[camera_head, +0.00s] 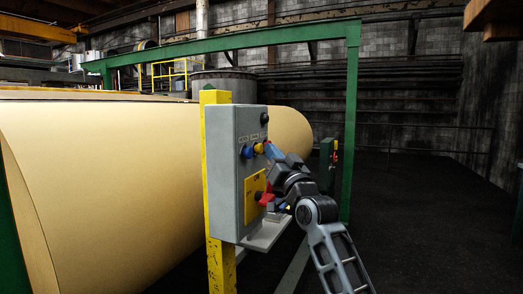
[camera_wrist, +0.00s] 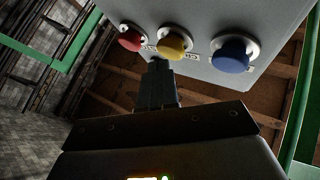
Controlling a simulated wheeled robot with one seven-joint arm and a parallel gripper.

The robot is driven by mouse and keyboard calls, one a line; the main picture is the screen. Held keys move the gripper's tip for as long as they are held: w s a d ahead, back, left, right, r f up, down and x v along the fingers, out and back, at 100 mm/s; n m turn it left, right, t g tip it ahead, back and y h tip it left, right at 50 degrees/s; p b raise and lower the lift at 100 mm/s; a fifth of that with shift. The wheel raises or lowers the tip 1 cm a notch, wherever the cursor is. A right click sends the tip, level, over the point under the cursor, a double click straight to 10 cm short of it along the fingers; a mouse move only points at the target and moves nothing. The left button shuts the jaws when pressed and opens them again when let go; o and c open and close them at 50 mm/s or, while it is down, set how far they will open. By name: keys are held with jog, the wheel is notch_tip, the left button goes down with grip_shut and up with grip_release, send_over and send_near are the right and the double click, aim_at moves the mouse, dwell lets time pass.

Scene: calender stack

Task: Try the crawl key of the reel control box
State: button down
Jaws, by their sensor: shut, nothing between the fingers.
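The reel control box (camera_head: 222,170) is a grey case on a yellow post. Its face carries a blue button (camera_head: 247,152) and a yellow button (camera_head: 259,148) in a row. The wrist view shows a red button (camera_wrist: 130,38), the yellow button (camera_wrist: 175,43) and the blue button (camera_wrist: 233,54). The labels are too small to read, so I cannot tell which is the crawl key. My gripper (camera_wrist: 160,66) is shut and empty, its tips close to the yellow button's edge. I cannot tell whether they touch it. In the head view my gripper (camera_head: 272,152) partly hides the row.
A black knob (camera_head: 264,119) is above the row. Below it is a yellow plate (camera_head: 254,184) with a switch, partly behind my arm. A small shelf (camera_head: 268,234) juts out under the box. A large paper roll (camera_head: 110,190) lies behind. The floor on the right is clear.

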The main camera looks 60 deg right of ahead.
jog(key=shift+w, duration=0.55)
dwell(0.7)
jog(key=shift+s+f, duration=0.1)
jog(key=shift+s, duration=0.1)
jog(key=shift+s+b, duration=0.7)
jog(key=shift+s, duration=0.1)
jog(key=s+b, duration=0.4)
jog(key=s, duration=0.1)
jog(key=shift+d, duration=0.2)
